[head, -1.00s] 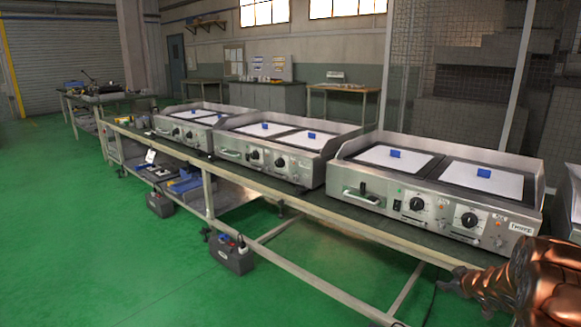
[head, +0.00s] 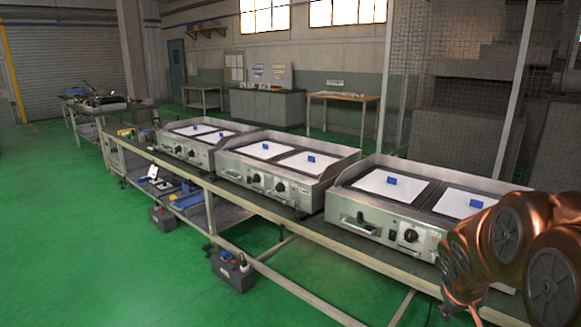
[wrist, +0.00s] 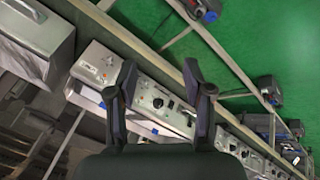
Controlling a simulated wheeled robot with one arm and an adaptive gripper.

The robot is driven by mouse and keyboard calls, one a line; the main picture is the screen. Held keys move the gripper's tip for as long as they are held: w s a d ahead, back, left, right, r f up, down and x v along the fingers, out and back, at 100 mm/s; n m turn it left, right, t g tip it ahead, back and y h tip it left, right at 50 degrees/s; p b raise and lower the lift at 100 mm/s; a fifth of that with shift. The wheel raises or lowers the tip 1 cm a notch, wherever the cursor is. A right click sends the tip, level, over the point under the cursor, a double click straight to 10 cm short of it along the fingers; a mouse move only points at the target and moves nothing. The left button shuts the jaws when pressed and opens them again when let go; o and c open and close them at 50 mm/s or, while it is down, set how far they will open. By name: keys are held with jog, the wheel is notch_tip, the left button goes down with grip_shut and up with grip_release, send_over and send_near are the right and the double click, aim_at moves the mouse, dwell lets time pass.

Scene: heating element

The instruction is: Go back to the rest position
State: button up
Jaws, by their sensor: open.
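My gripper (wrist: 162,88) shows in the wrist view with its two dark fingers apart and nothing between them. It is above the front of a steel heating unit (wrist: 150,93) and the bench edge. In the head view my copper-coloured arm is at the lower right and covers part of the nearest heating unit (head: 365,225); the gripper itself does not show there. The nearest unit has two white plates with small blue blocks on top and black knobs on its front. Two similar units, the middle one (head: 262,182) and the far one (head: 190,147), stand in line behind it.
The units stand on a long workbench (head: 290,235) with a lower shelf holding tools. A dark box with handle (head: 233,270) sits on the green floor below the bench. The green floor (head: 80,240) at left is clear. Mesh fencing (head: 455,110) stands behind the bench.

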jog(key=s+a+r+g+y+p, duration=0.1)
jog(key=s+a+r+g+p, duration=0.1)
jog(key=s+a, duration=0.4)
jog(key=s+a+r+g+y+p, duration=0.1)
jog(key=s+a+r+p, duration=0.3)
jog(key=s, duration=0.9)
jog(key=s+a+r+g+y+p, duration=0.2)
jog(key=s+a+r+p, duration=0.1)
jog(key=s+a, duration=0.5)
jog(key=shift+s+a+r+g, duration=0.4)
jog(key=shift+s+r, duration=0.2)
jog(key=shift+s, duration=0.25)
